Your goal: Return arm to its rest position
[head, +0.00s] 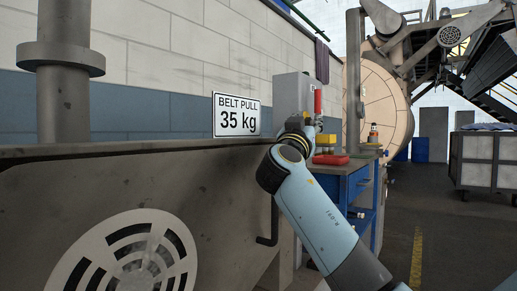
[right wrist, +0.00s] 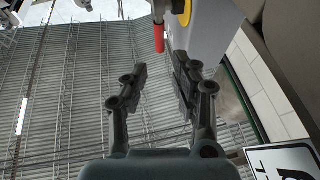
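My right arm (head: 325,218) reaches up from the lower right in the head view, blue-grey with dark joints. My right gripper (right wrist: 162,80) shows in the right wrist view with its two dark fingers apart and nothing between them. In the head view its wrist end is near the grey box, right of the "BELT PULL 35 kg" sign, and the fingers are hard to make out. A red cylindrical part (head: 318,102) shows just beyond it; a red part (right wrist: 158,38) also shows past the fingertips in the wrist view. My left gripper is in neither view.
The large metal machine body (head: 150,175) with a round vent fills the left. The sign (head: 237,115) stands above its edge. A blue workbench (head: 350,185) is behind my arm. A white cart (head: 485,160) stands at right; the floor before it is open.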

